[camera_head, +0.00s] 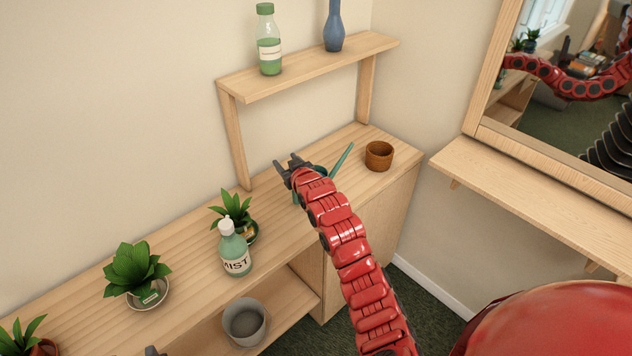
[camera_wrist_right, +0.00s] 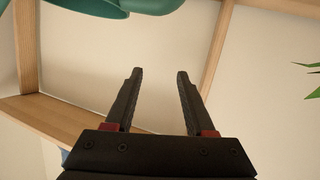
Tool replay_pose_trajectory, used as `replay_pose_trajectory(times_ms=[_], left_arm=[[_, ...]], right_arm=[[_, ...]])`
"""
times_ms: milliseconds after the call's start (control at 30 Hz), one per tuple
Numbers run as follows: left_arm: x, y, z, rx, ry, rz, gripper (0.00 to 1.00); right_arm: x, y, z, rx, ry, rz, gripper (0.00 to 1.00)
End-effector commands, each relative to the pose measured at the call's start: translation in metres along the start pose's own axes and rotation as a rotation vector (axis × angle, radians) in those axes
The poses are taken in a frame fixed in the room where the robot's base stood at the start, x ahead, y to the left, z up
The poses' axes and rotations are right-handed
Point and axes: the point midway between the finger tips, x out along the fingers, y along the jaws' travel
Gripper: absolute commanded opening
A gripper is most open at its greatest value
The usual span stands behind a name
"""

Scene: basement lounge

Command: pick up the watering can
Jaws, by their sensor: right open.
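The teal watering can (camera_head: 342,160) stands on the wooden cabinet top, near the brown pot. In the head view its spout shows, but most of its body is hidden behind my right arm. In the right wrist view, part of the teal can (camera_wrist_right: 145,6) shows at the top edge, beyond the fingertips. My right gripper (camera_head: 284,168) is just left of the can, over the cabinet top. In the right wrist view my right gripper (camera_wrist_right: 156,74) is open with nothing between its fingers. A small dark tip at the bottom edge of the head view may be my left gripper (camera_head: 151,351).
The cabinet top (camera_head: 185,235) also holds a MIST bottle (camera_head: 234,255), potted plants (camera_head: 138,272) and a brown pot (camera_head: 379,156). A raised shelf (camera_head: 310,65) with a green bottle (camera_head: 269,40) and blue vase (camera_head: 334,28) stands behind. A grey pot (camera_head: 245,322) sits lower.

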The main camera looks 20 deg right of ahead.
Motion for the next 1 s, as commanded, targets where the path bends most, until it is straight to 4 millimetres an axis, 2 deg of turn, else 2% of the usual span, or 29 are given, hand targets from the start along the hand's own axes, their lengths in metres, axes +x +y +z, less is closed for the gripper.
replay_pose_trajectory(times_ms=[33,133,300,400,533,667,767,800,1000], left_arm=[[0.007,0.0,-0.001,0.0,0.0,0.0,0.5],[0.013,-0.001,-0.002,0.0,0.0,0.0,0.5],[0.021,-0.001,-0.004,0.0,0.0,0.0,0.5],[0.024,-0.001,-0.004,0.0,0.0,0.0,0.5],[0.026,-0.001,-0.004,0.0,0.0,0.0,0.5],[0.025,-0.001,-0.004,0.0,0.0,0.0,0.5],[0.025,-0.001,-0.004,0.0,0.0,0.0,0.5],[0.032,-0.002,-0.005,0.0,0.0,0.0,0.5],[0.044,-0.002,-0.007,0.0,0.0,0.0,0.5]], right_arm=[[0.0,0.004,-0.012,0.001,-0.095,-0.008,0.55],[-0.013,0.008,-0.012,0.008,-0.321,-0.034,0.55],[-0.059,0.011,-0.013,0.02,-0.641,-0.087,0.55],[-0.086,0.011,-0.015,0.024,-0.768,-0.114,0.55],[-0.108,0.01,-0.015,0.024,-0.865,-0.138,0.55],[-0.108,0.008,-0.006,0.025,-0.894,-0.146,0.55],[-0.097,0.005,0.013,0.026,-0.901,-0.147,0.55],[-0.091,0.003,0.017,0.027,-0.902,-0.15,0.55],[-0.065,-0.002,0.048,0.027,-0.896,-0.146,0.55]])
